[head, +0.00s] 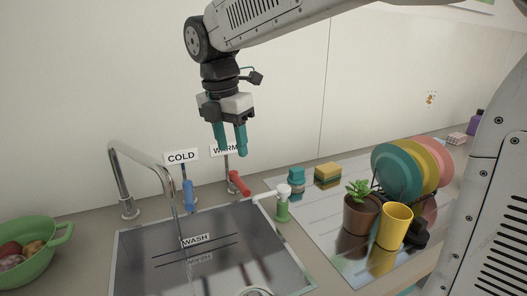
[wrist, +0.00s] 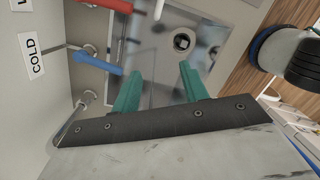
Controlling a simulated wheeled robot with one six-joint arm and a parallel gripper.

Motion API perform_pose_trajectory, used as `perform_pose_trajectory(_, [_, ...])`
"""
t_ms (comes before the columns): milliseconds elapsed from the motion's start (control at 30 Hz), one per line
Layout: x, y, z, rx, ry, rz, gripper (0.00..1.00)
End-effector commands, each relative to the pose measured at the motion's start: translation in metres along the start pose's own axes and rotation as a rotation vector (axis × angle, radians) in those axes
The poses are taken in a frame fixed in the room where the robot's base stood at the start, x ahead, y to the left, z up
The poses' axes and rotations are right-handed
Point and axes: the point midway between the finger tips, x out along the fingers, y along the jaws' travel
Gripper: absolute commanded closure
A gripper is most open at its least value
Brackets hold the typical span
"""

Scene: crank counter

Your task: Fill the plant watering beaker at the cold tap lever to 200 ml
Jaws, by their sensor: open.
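My gripper (head: 231,154) is open and empty, teal fingers pointing down, in front of the wall above the back of the sink. In the wrist view its fingertips (wrist: 158,84) are spread apart over the sink. The blue cold lever (head: 188,192) stands below the COLD sign (head: 181,157), left of and lower than my gripper. The blue lever (wrist: 98,62) shows left of the fingers in the wrist view. The curved tap (head: 140,155) reaches over the sink; a thin pale streak below its spout may be water. I cannot make out the beaker or any fill level.
The red warm lever (head: 239,182) is right of the blue one. The sink (head: 160,275) carries a WASH sign. A white-topped green dispenser (head: 283,205), sponge (head: 328,173), potted plant (head: 361,205), yellow cup (head: 395,225) and plates stand right. A green bowl (head: 35,255) sits left.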

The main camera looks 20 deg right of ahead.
Motion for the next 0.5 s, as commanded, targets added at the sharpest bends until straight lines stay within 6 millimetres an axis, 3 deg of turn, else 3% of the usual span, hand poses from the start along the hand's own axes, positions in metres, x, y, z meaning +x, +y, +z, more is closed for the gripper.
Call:
perform_pose_trajectory(300, [0.002, -0.060, 0.003, 0.405, 0.022, 0.022, 0.56])
perform_pose_trajectory(500, [0.005, -0.079, 0.002, 0.550, 0.031, 0.027, 0.56])
